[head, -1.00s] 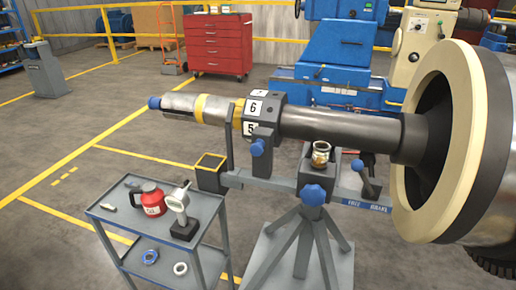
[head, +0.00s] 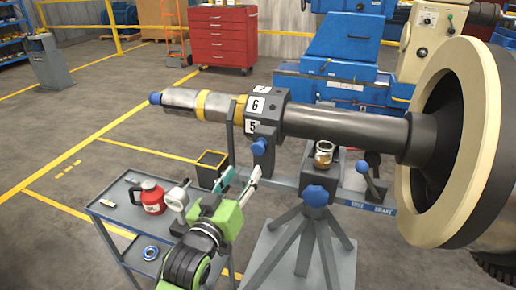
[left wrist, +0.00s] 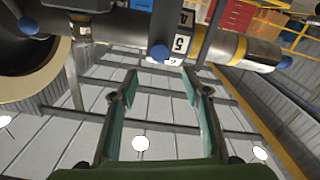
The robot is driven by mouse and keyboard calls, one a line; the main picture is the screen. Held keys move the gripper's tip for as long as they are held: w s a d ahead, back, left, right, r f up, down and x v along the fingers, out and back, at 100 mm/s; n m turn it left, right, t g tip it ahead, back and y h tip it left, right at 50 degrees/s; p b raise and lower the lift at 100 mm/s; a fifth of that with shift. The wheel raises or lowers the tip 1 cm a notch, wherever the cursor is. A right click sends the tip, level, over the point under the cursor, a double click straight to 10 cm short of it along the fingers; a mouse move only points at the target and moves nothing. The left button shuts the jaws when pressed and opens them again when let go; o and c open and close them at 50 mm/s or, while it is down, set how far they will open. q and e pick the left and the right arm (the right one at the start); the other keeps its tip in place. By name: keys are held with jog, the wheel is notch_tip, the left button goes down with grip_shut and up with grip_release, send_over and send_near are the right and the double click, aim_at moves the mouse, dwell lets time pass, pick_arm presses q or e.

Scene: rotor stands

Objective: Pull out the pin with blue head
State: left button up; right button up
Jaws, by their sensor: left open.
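The pin with the blue head (head: 260,147) sits under the dark numbered ring (head: 268,108) on the grey shaft, below the "5" label. Its blue head shows in the left wrist view (left wrist: 160,53), ahead of the fingertips and roughly centred between them. My left gripper (head: 240,178) is open and empty, below and left of the pin in the head view and apart from it. Its two teal-padded fingers (left wrist: 160,78) point toward the ring in the left wrist view. My right gripper is not in view.
A grey cart (head: 115,215) holds a red can (head: 150,197) and a gauge. The large wheel (head: 460,140) fills the right. The stand has another blue knob (head: 315,196) and a blue-topped lever (head: 361,166). The shaft's end is blue (head: 154,98).

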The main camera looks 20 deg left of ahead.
aim_at(257, 150)
pick_arm(q)
jog(key=w+p, duration=0.1)
jog(key=w, duration=1.1)
jog(key=shift+w+d, duration=0.15)
jog(key=shift+d, duration=0.05)
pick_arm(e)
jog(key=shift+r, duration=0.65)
pick_arm(q)
grip_shut()
jog(key=s+p, duration=0.1)
jog(key=s, duration=0.2)
jog(key=shift+s+f+p, duration=0.1)
jog(key=shift+s+p, duration=0.25)
jog(key=shift+c, duration=2.2)
grip_release()
jog(key=o, duration=0.4)
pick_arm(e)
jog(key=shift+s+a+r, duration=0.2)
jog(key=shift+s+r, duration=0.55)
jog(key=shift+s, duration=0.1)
